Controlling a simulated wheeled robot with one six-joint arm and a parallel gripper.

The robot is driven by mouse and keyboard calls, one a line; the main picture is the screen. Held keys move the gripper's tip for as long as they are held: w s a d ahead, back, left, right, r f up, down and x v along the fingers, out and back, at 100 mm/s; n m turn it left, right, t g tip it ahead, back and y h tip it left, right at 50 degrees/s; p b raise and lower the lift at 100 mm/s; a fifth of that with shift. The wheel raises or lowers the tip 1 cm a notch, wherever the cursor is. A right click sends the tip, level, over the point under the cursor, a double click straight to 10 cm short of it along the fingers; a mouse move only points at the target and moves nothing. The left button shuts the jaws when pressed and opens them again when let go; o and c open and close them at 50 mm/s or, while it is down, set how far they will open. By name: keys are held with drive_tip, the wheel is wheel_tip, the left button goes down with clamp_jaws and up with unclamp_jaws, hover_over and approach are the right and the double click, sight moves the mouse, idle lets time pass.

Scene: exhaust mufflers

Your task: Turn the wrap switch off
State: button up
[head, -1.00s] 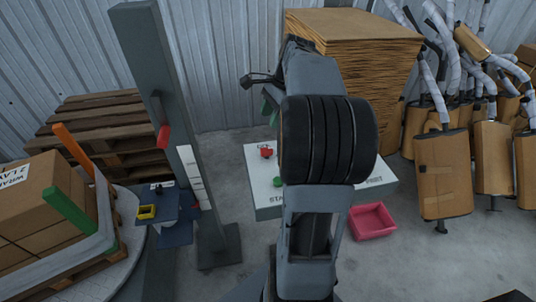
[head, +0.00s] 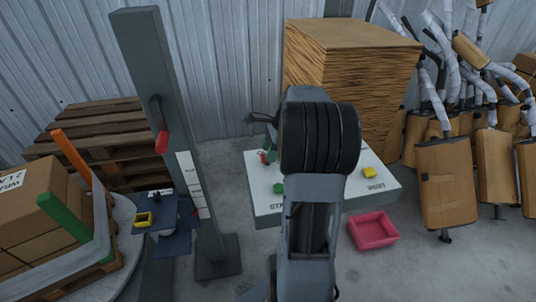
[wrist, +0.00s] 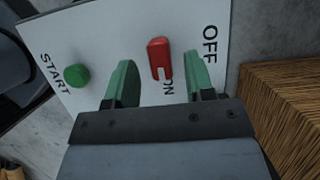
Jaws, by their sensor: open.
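The wrap switch (wrist: 160,58) is a red knob with a white mark at its lower end, on a white panel (wrist: 95,28). The white mark points at the ON label (wrist: 168,88), which is partly hidden; the OFF label (wrist: 210,43) is at the upper right. My gripper (wrist: 158,68) is open, with one green finger on each side of the red knob and visible gaps between. In the head view my gripper (head: 269,154) is over the left part of the panel (head: 254,177), and the knob is mostly hidden there.
A green START button (wrist: 76,75) is left of the switch. A yellow button (head: 369,173) is at the panel's right. A pink bin (head: 373,230) lies on the floor in front.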

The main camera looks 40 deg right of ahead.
drive_tip(key=shift+x, duration=0.8)
drive_tip(key=shift+c, duration=0.5)
clamp_jaws()
